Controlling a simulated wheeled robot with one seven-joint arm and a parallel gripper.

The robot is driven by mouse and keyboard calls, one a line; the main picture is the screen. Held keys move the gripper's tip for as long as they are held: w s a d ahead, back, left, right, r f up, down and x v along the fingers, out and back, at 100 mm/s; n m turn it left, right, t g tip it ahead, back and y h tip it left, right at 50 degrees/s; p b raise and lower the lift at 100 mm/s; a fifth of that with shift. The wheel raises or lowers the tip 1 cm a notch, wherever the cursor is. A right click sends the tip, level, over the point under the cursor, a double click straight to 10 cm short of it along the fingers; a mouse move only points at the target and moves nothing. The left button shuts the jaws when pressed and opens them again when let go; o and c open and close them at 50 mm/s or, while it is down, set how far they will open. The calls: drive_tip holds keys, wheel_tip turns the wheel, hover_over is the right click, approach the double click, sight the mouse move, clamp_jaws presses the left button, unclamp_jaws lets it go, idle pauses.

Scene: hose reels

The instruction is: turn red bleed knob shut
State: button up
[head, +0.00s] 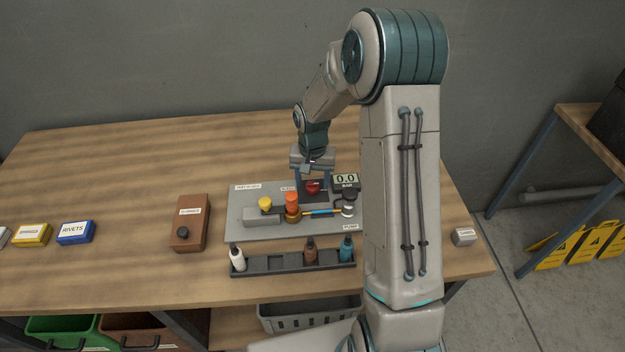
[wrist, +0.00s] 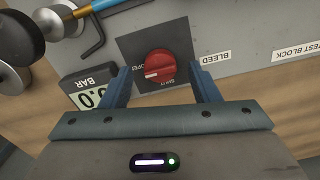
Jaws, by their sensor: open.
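The red bleed knob (wrist: 160,65) sits on a dark square plate (wrist: 168,44) in the wrist view. Its white pointer line lies toward the left side, near the OPEN mark; a SHUT mark is below it in the picture. My gripper (wrist: 161,72) is open, with one blue finger on each side of the knob and a visible gap to it on both sides. In the head view the red knob (head: 313,187) shows under my gripper (head: 312,182), partly hidden by the fingers.
The grey test block board (head: 240,232) carries a yellow knob (head: 265,203), an orange knob (head: 291,198) and a gauge (head: 346,181) reading 0.0 BAR close beside my gripper. A black bottle tray (head: 275,264) stands in front.

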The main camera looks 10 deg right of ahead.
drive_tip(key=shift+f, duration=0.8)
drive_tip(key=shift+c, duration=0.4)
drive_tip(key=c, duration=0.9)
